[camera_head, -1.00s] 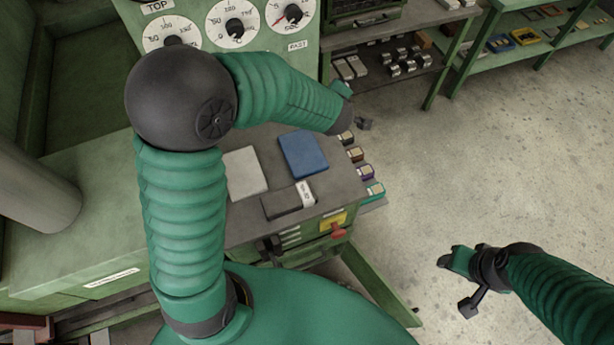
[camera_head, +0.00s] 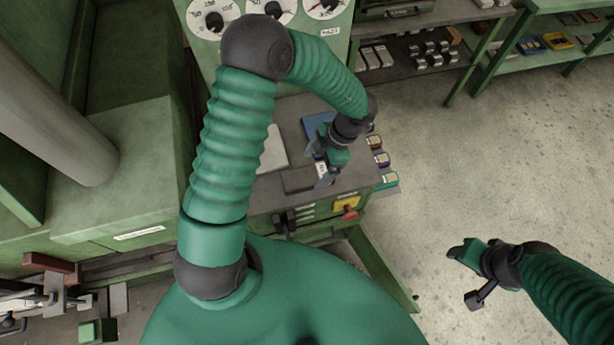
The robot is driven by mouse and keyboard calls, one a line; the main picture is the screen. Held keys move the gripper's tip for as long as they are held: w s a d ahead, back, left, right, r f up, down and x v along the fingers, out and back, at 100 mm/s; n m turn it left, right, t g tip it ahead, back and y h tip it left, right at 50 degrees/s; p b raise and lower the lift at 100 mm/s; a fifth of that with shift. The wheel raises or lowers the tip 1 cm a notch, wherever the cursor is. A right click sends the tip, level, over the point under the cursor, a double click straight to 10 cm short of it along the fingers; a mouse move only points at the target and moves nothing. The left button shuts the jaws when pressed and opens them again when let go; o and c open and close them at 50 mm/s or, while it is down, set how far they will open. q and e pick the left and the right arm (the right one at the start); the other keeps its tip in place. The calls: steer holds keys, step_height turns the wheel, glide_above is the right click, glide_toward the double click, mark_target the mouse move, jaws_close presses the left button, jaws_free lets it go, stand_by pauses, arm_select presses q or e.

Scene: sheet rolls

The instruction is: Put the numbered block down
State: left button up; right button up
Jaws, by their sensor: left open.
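The numbered block (camera_head: 321,170) is a small piece with a white marked face at the right end of a dark slotted holder (camera_head: 297,182) on the grey bench top. My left gripper (camera_head: 319,163) is open, pointing down-left at the block. Its dark fingers show on either side of the white face; I cannot tell whether they touch it. The gripper hides part of the block and of the blue pad (camera_head: 314,122). My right gripper (camera_head: 464,276) is open and empty above the bare floor at the right.
A pale pad (camera_head: 272,150) lies left of the blue one. Several small coloured blocks (camera_head: 381,159) line the bench's right edge. A red knob (camera_head: 350,215) sits on the front. A dial panel stands behind. Shelves (camera_head: 433,62) are at the back right. Floor at right is clear.

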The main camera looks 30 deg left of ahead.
mark_target(309, 175)
arm_select(q)
steer(key=x, duration=0.5)
steer(key=shift+w+f, duration=0.1)
steer(key=shift+w, duration=0.3)
steer(key=shift+s+a+f, duration=0.1)
steer(key=shift+a+f, duration=0.1)
steer(key=shift+f, duration=0.15)
steer(key=c, duration=1.9)
jaws_close()
steer(key=shift+r, duration=0.15)
